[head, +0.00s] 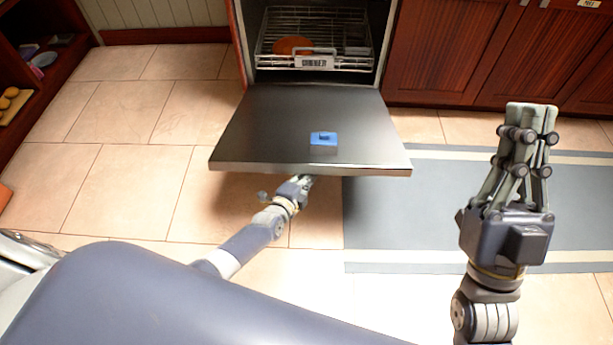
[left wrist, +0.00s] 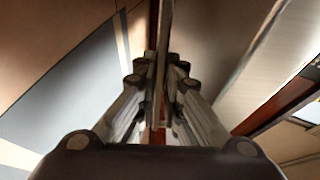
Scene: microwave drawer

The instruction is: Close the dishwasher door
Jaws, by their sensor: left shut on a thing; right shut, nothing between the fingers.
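The dishwasher door (head: 265,125) is folded down and open, sticking out from the dishwasher into the room. A blue detergent compartment (head: 323,138) shows on its inner face. My left gripper (head: 306,181) is at the door's outer edge, reaching in from below, and its fingers are largely hidden by the door. In the left wrist view my left gripper's fingers (left wrist: 158,75) are closed on a thin panel edge, the door (left wrist: 164,35). My right gripper (head: 532,107) is shut and empty, to the right of the door and pointing up in the picture.
Inside the dishwasher, a wire rack (head: 318,25) holds an orange-brown dish (head: 292,46). Dark red cabinets (head: 445,55) stand to the right. A grey-blue rug (head: 400,210) lies on the tiled floor. A shelf unit (head: 60,25) stands at the left. The floor left of the door is clear.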

